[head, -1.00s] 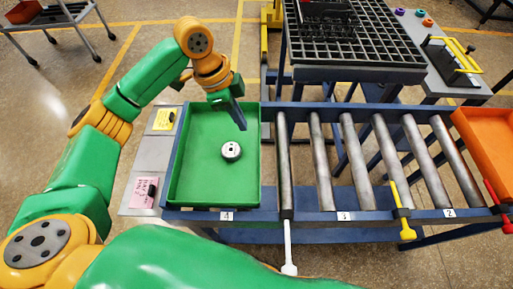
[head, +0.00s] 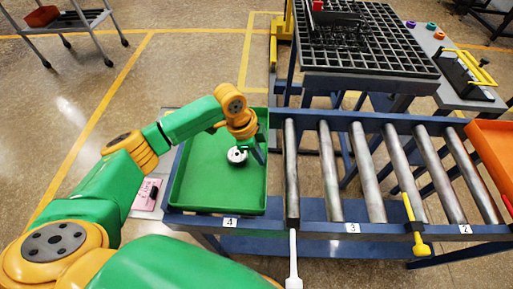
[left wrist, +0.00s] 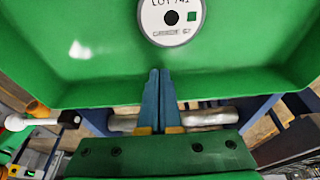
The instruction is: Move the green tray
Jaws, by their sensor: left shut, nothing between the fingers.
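The green tray (head: 205,178) sits at the left end of the blue roller conveyor, above the label 4. A small round metal disc with a dark centre hole (head: 237,155) lies in it; the left wrist view shows its "LOT 741" marking and a green square (left wrist: 172,18). My left gripper (head: 258,152) is over the right part of the tray, beside the disc. In the left wrist view its blue fingers (left wrist: 160,100) are together and empty, over the tray's edge. Whether they touch the tray cannot be told. My right gripper is not in view.
Bare rollers (head: 367,170) run right of the tray to an orange tray (head: 494,150). A white lever (head: 293,262) and a yellow lever (head: 414,225) stick out in front. A dark grid table (head: 365,40) stands behind. A pink note (head: 147,194) lies left of the tray.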

